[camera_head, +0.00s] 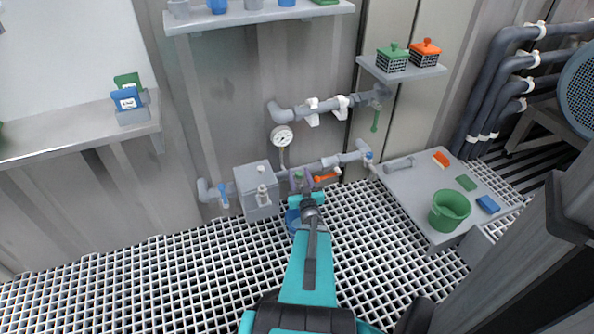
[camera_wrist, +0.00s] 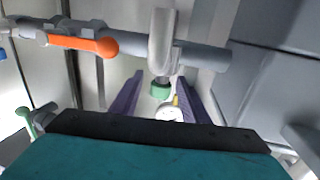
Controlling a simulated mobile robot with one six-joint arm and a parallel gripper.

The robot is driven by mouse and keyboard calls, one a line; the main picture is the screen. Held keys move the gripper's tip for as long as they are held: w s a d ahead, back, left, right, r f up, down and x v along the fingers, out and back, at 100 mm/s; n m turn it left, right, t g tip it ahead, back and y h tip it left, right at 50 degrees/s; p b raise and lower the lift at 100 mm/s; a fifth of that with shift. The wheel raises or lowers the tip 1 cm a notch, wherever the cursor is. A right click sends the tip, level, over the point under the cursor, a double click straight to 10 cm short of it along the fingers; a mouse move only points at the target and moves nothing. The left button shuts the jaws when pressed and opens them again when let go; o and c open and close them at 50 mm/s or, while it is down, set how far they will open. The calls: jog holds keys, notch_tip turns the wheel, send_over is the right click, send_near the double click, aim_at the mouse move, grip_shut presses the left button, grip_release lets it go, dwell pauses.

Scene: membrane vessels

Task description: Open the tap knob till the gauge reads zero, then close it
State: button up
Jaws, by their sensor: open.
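The round white gauge (camera_head: 282,137) sits above the lower wall pipe in the head view; its reading is too small to tell. It seems to show as a pale disc (camera_wrist: 169,113) in the wrist view, partly hidden. A green knob (camera_wrist: 161,90) on a grey fitting, probably the tap knob, sits on the pipe between my two purple fingers. My gripper (camera_head: 302,181) is open at the lower pipe, and it also shows in the wrist view (camera_wrist: 161,82). The fingers stand on either side of the knob, with gaps visible; I cannot tell how deep it sits between them.
An orange lever (camera_head: 326,178) is on the pipe right of my gripper, and also in the wrist view (camera_wrist: 82,43). A grey box (camera_head: 257,190) stands left. A blue bucket (camera_head: 293,220) is below. A side table holds a green bucket (camera_head: 449,211).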

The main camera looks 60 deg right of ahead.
aim_at(297, 169)
jog(key=shift+b+x, duration=0.35)
jog(key=shift+x, duration=1.55)
jog(key=shift+c, duration=0.5)
